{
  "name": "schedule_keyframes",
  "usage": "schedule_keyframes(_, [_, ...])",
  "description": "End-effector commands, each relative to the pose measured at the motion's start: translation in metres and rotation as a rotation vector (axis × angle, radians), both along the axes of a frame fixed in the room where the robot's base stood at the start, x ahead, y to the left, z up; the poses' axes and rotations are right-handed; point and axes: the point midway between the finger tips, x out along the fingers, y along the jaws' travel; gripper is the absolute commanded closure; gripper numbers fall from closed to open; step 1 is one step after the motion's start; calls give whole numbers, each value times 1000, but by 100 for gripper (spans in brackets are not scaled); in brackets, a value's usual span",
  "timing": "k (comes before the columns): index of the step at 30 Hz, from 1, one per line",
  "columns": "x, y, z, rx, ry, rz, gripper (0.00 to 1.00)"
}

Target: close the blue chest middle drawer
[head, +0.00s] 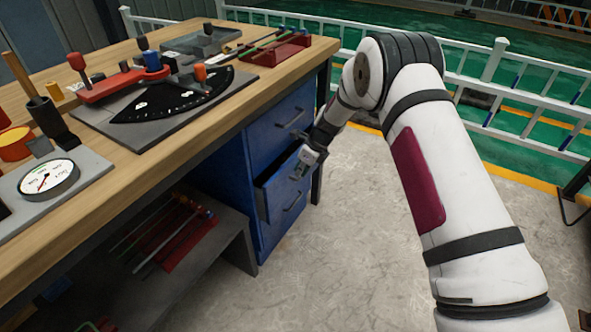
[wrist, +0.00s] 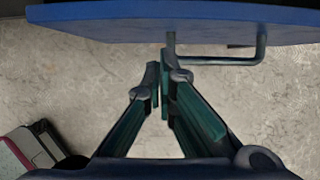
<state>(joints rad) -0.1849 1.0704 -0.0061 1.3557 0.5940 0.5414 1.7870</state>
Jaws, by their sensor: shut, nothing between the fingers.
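The blue chest (head: 235,165) stands under the workbench, with its drawers facing right. Its middle drawer (head: 288,208) sticks partly out, and a dark gap shows above its front. In the wrist view, a blue drawer panel (wrist: 110,22) spans the top, with a grey bar handle (wrist: 215,60) below it. My gripper (head: 301,167) is at the middle drawer's front, near its upper edge. In the wrist view my gripper (wrist: 161,72) is shut and empty, its tips close to the handle's left end. I cannot tell whether they touch the drawer.
The wooden workbench (head: 225,125) overhangs the chest and carries a dial gauge (head: 48,178), a black quadrant plate and a red rack. A low shelf (head: 225,250) with rods lies left of the chest. Concrete floor (head: 350,250) right of the chest is clear. A white railing stands behind.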

Motion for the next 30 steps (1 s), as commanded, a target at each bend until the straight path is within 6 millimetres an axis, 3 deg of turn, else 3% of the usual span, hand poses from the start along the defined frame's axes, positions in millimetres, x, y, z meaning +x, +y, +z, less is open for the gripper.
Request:
schedule_keyframes(3, [-2, -18, 9, 1, -3, -1, 100])
schedule_keyframes(12, [-14, -37, 69, 0, -2, 0, 100])
schedule_keyframes(18, [-19, -45, 89, 0, -2, 1, 100])
schedule_keyframes(22, [-22, -49, 89, 17, 0, -1, 100])
schedule_keyframes(30, [-48, -56, 64, 229, -67, -2, 100])
